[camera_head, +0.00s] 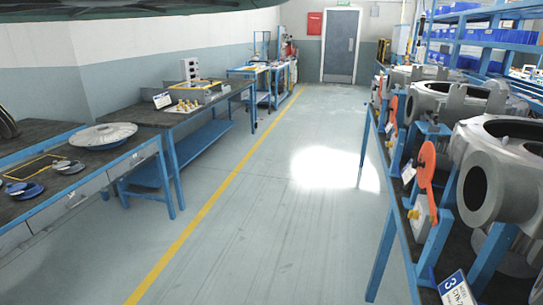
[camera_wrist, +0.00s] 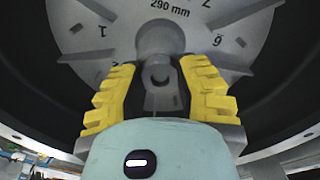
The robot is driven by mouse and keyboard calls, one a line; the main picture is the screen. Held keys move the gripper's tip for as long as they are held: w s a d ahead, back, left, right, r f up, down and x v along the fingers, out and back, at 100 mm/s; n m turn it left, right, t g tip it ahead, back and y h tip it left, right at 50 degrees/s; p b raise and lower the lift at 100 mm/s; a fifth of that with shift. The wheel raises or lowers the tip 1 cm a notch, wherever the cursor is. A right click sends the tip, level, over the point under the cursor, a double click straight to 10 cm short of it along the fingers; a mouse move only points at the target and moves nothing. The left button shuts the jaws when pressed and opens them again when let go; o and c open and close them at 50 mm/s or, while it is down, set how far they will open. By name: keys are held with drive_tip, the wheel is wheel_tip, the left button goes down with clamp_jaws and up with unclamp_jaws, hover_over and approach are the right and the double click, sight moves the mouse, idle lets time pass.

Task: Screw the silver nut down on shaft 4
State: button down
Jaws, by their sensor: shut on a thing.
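My gripper (camera_wrist: 158,72) shows in the wrist view, its yellow-padded fingers closed on a small silver-grey piece between the tips. The fingertips are right at the hub. No shaft thread or number 4 label is readable. My gripper is outside the head view.
A dark round housing (camera_wrist: 275,90) surrounds the disc. In the head view, grey castings (camera_head: 500,165) line the right bench, with a "3" sign (camera_head: 457,291). Left benches hold a ribbed disc (camera_head: 103,136) and small brass parts (camera_head: 186,106). The aisle floor (camera_head: 270,210) is clear.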

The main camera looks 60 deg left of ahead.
drive_tip(key=m, duration=0.9)
drive_tip(key=c, duration=1.1)
unclamp_jaws()
